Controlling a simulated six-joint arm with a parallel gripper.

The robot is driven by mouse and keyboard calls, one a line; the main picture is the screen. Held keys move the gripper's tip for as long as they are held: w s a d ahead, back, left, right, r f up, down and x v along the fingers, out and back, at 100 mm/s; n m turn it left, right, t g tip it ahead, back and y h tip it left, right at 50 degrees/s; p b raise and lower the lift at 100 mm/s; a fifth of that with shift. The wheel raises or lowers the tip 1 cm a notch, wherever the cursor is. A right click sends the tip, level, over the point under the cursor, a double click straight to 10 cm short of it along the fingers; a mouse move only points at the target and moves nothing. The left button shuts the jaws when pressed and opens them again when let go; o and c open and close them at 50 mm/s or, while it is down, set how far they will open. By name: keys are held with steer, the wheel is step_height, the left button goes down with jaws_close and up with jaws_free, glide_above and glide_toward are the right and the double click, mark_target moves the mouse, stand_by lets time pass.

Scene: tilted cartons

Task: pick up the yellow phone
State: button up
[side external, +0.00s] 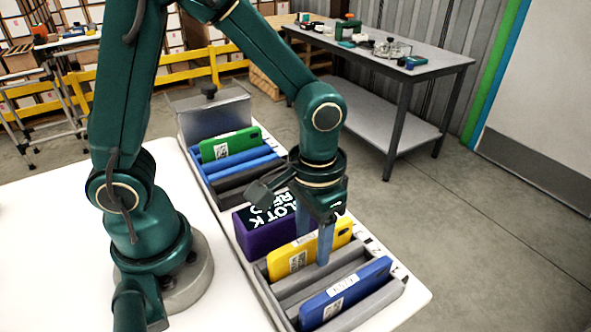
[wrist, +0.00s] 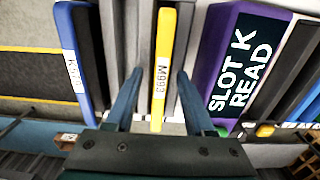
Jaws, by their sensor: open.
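The yellow phone (side external: 290,262) stands on its long edge in a slot of the grey rack (side external: 284,290), with a white label on it. In the wrist view the yellow phone (wrist: 159,112) shows as a narrow upright strip labelled M993. My gripper (side external: 314,242) is open and points down at the phone. In the wrist view my gripper (wrist: 160,72) has one blue finger on each side of the phone, with gaps visible between the fingers and the phone. In the side view a finger hides part of the phone. Whether the fingertips reach below its top edge is hard to tell.
A blue phone (side external: 345,293) stands in the near end of the rack, with empty grey slots between. A purple box (side external: 250,232) marked SLOT K READ stands on the other side. Farther back are a green phone (side external: 228,145), blue and dark items and a grey metal box (side external: 215,110).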

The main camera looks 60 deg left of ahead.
jaws_close()
steer(key=shift+r, duration=0.1)
